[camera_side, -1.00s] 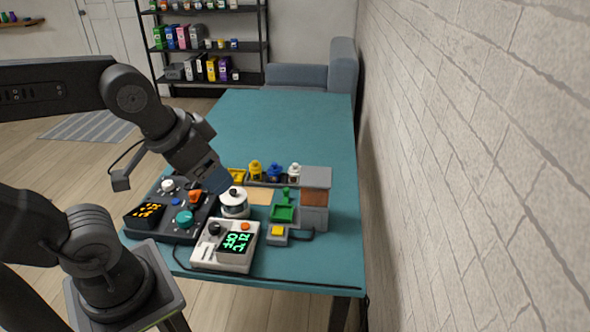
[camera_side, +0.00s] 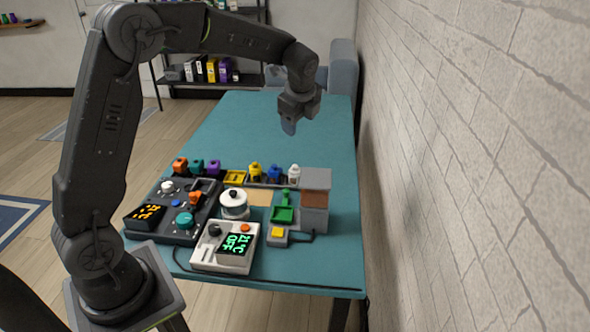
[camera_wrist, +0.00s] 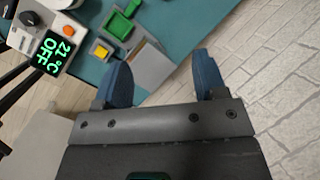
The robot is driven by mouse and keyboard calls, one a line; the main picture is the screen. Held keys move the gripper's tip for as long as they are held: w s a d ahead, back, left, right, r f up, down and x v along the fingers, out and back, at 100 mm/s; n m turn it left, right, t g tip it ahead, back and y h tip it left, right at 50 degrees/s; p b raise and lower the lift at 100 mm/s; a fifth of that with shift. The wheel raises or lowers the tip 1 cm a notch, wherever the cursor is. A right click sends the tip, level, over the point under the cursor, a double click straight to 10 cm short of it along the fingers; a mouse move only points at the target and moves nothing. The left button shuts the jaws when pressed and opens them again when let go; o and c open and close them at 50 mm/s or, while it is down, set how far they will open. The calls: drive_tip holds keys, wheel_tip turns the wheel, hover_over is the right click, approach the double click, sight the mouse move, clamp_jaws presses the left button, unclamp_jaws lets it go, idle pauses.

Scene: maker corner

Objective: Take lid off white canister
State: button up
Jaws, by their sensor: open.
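I cannot make out the canister in the wrist view.
The white control box (camera_side: 208,255) reads 21°C OFF. A dark console (camera_side: 175,236) with knobs stands left of the canister. A grey and brown block (camera_side: 315,180) and a green tray (camera_side: 282,214) stand to its right. Colored bottles line up behind. The far table is clear.

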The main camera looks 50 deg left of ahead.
drive_tip(key=w+a+f+m+g, duration=0.1)
drive_tip(key=w+a+f+m, duration=0.45)
drive_tip(key=f, duration=0.45)
hover_over(295, 165)
drive_tip(key=d, duration=0.2)
drive_tip(key=shift+y, duration=0.4)
drive_tip(key=f, duration=0.6)
drive_tip(key=shift+s+d+f, duration=0.15)
drive_tip(key=shift+s+f, duration=0.2)
drive_tip(key=shift+f, duration=0.05)
drive_tip(key=shift+x, duration=2.95)
drive_tip(key=shift+d, duration=0.1)
drive_tip(key=shift+c, duration=0.2)
drive_tip(key=shift+s+f, duration=0.1)
drive_tip(key=shift+s, duration=0.05)
clamp_jaws()
